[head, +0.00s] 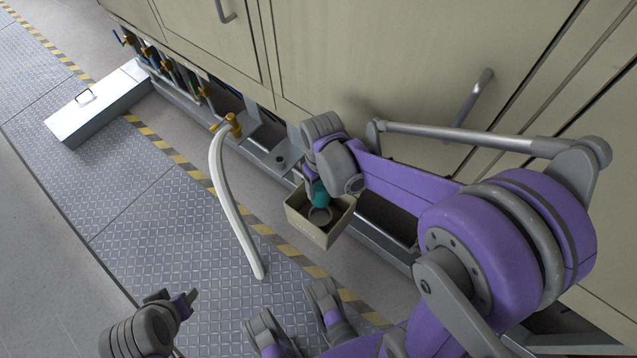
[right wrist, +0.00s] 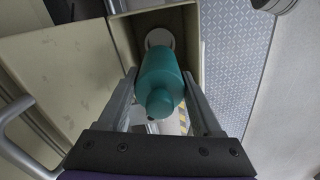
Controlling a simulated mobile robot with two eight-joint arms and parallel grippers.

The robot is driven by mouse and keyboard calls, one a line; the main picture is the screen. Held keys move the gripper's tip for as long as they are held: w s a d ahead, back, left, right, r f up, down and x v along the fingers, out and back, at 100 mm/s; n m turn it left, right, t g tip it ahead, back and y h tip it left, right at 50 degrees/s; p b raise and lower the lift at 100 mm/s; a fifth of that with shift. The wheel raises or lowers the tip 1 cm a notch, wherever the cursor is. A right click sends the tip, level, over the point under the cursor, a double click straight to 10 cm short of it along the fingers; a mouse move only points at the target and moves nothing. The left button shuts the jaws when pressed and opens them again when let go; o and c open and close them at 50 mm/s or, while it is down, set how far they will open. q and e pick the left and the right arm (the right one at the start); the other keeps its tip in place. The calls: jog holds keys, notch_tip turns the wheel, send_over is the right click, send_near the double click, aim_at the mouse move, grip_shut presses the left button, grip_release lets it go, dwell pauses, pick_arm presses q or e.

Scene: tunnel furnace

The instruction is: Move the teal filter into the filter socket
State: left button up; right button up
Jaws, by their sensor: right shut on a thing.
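The teal filter (head: 320,196) is between the jaws of my right gripper (head: 316,186), over the open beige box. In the right wrist view the filter (right wrist: 160,75) is a teal cylinder with a narrower near end, and my right gripper (right wrist: 160,100) is shut on it. A round grey ring (head: 320,216), which looks like the filter socket, lies inside the box. It shows as a pale circle (right wrist: 159,38) past the filter's far end. I cannot tell whether filter and ring touch. My left gripper (head: 175,298) is at the lower left, away from both; its jaw gap is unclear.
The beige box (head: 303,227) sits beside the cabinet base. A white hose (head: 222,190) hangs from a brass valve (head: 228,125) onto the tread-plate floor. A metal case (head: 98,110) lies at the far left. Cabinet doors with handles (head: 470,97) stand close to my right arm.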

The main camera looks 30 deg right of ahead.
notch_tip(320, 180, down, 10)
jog(key=b, duration=0.6)
jog(key=shift+f, duration=0.15)
jog(key=shift+f+b, duration=0.2)
jog(key=shift+b, duration=0.15)
dwell(0.6)
jog(key=shift+f+b, duration=0.3)
jog(key=shift+f, duration=0.15)
jog(key=shift+f, duration=0.1)
jog(key=shift+f+b, duration=0.45)
jog(key=shift+b, duration=0.05)
jog(key=shift+f, duration=0.1)
jog(key=shift+f+b, duration=0.45)
jog(key=shift+f, duration=0.05)
jog(key=shift+f, duration=0.1)
